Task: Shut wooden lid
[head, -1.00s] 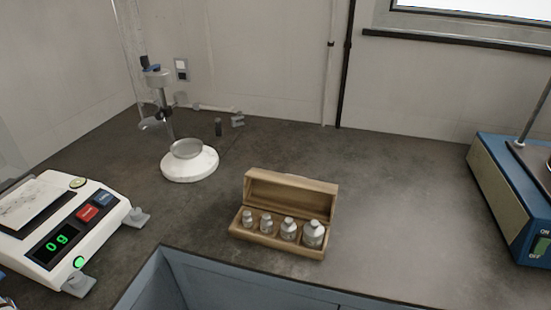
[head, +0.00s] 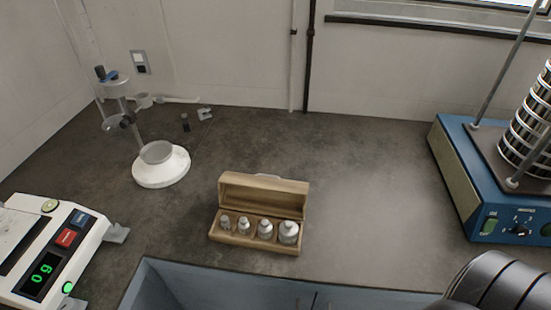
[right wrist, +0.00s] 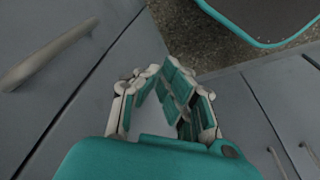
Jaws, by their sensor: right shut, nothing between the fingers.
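The wooden box (head: 250,246) sits on the dark worktop near its front edge in the head view. Its wooden lid (head: 262,193) stands open, raised along the back side. Several metal weights (head: 289,232) sit in a row in the box, getting larger to the right. My right gripper (right wrist: 168,80) shows in the right wrist view, shut and empty, in front of grey cabinet fronts and away from the box. Part of my right arm shows at the bottom right of the head view. My left gripper is not in view.
A scale (head: 45,250) reading 0 g stands at the left. A stand with a white round base (head: 161,168) is behind it. A blue sieve shaker (head: 455,170) is at the right. The worktop is clear around the box. A cabinet handle (right wrist: 48,56) shows in the wrist view.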

